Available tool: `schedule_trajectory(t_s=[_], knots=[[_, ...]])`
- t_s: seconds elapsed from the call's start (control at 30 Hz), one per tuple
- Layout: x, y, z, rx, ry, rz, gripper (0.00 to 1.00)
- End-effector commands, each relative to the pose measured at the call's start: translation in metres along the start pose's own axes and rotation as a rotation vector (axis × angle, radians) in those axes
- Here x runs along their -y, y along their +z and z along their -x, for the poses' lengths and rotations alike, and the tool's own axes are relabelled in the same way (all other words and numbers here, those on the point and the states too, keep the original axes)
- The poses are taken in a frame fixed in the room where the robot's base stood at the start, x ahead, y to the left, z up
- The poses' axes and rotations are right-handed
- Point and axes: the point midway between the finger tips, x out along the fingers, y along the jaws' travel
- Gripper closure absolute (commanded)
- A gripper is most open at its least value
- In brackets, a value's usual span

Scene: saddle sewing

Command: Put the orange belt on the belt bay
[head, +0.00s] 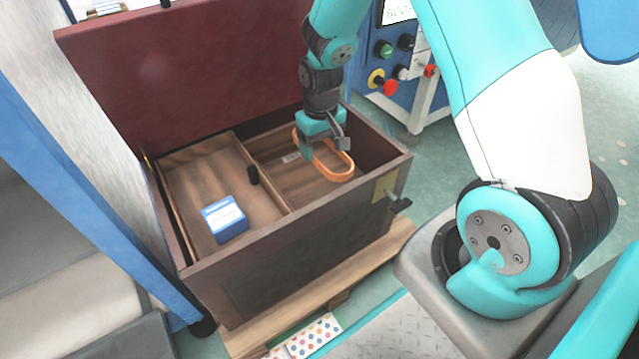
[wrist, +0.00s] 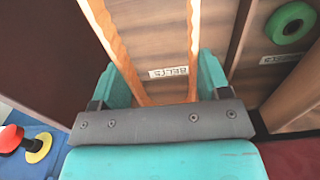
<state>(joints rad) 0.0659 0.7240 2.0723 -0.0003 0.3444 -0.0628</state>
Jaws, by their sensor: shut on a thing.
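The orange belt (head: 340,174) is a long loop, and my gripper (head: 327,143) is shut on its far end. In the wrist view, the two sides of the belt (wrist: 193,45) run between the teal fingers of my gripper (wrist: 165,80). The belt is over or inside the right compartment of the wooden chest, the belt bay (head: 285,188). I cannot tell whether it touches the floor. A label reading "BELTS" (wrist: 168,72) shows on the bay in the wrist view.
A divider (head: 265,185) separates the bay from the left compartment, which holds a blue-and-white box (head: 224,219). The wrist view shows a green ring (wrist: 289,23) beyond a divider. The open red lid (head: 190,70) stands behind.

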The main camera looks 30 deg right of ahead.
Motion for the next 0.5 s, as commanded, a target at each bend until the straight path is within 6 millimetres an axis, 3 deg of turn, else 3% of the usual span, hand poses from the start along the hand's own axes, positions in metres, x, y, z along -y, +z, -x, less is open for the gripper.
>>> schedule_trajectory(t_s=[0.2,0.5], knots=[[0.002,0.000,-0.047,0.002,0.000,0.003,0.55],[0.000,0.000,-0.084,0.001,0.000,0.000,0.55]])
